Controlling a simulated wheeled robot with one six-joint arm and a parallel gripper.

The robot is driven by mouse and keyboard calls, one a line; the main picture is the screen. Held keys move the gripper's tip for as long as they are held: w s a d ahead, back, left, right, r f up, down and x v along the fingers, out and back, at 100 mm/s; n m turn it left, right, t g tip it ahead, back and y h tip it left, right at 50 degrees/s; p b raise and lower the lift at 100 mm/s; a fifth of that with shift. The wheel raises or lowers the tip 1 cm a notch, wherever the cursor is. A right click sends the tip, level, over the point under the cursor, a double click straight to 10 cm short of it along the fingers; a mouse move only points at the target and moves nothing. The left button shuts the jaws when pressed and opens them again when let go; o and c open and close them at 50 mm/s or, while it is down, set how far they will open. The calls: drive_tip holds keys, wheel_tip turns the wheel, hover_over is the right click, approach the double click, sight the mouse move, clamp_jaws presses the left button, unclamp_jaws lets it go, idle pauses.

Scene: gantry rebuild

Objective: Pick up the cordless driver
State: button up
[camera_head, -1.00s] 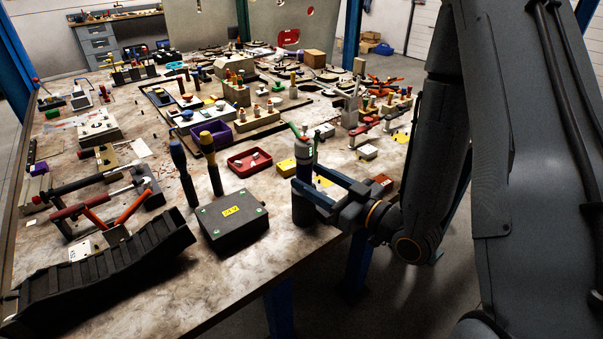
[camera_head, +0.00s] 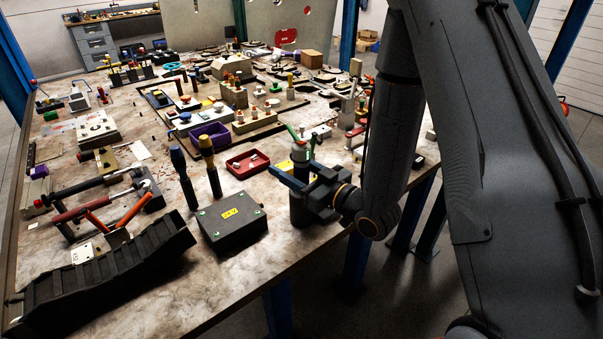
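What looks like the cordless driver (camera_head: 301,151) stands upright near the table's right front edge, to the right of a black box. It has a grey-green upper part and a dark lower cylinder (camera_head: 300,211). My gripper (camera_head: 288,178) reaches in from the right at the driver's middle height. One blue finger crosses in front of the driver and its tip extends past it to the left. The other finger is mostly hidden, so I cannot tell the gap or whether the fingers touch the driver.
The black box (camera_head: 231,222) with a yellow label is close on the left. Two upright handles (camera_head: 211,165) stand behind it. A red tray (camera_head: 247,164) and purple bin (camera_head: 210,136) are farther back. A black ribbed holder (camera_head: 105,262) lies front left. The table is crowded.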

clamp_jaws()
drive_tip(key=shift+r, duration=0.15)
